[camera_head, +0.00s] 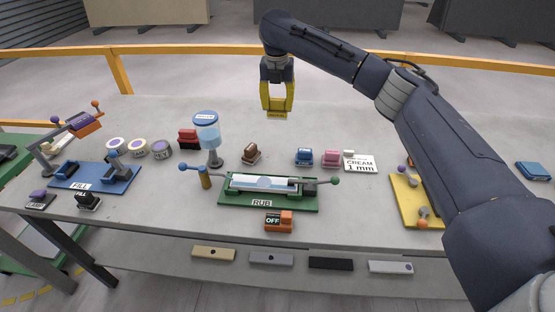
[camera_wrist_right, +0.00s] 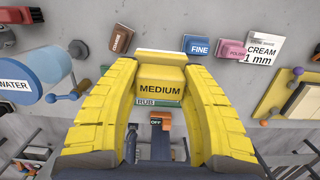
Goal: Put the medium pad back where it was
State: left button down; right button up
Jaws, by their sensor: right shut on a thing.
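The yellow medium pad (camera_head: 277,115) is between the fingers of my right gripper (camera_head: 277,104), high above the back of the slab table. In the right wrist view the pad (camera_wrist_right: 162,88) reads MEDIUM, and both yellow fingers are shut on its sides. On the table, a brown coarse pad (camera_head: 250,153) and a blue fine pad (camera_head: 304,156) stand in a row with a bare gap (camera_head: 277,158) between them. A pink polish pad (camera_head: 331,158) stands right of the blue one. My left gripper is not in view.
A green RUB station (camera_head: 230,202) lies in front of the pad row, with an orange OFF switch (camera_head: 279,221) before it. A blue water dispenser (camera_head: 207,135) stands to the left. A white CREAM 1 mm sign (camera_head: 361,165) is at right. The table's back is clear.

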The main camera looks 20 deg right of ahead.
aim_at(277, 119)
notch_tip(277, 119, down, 20)
jog(key=shift+r, duration=0.1)
dwell(0.7)
jog(key=o, duration=1.2)
jog(key=r, duration=0.4)
jog(key=s+r, duration=0.1)
jog(key=r, duration=0.7)
jog(key=shift+s+a, duration=0.25)
jog(key=shift+a, duration=0.05)
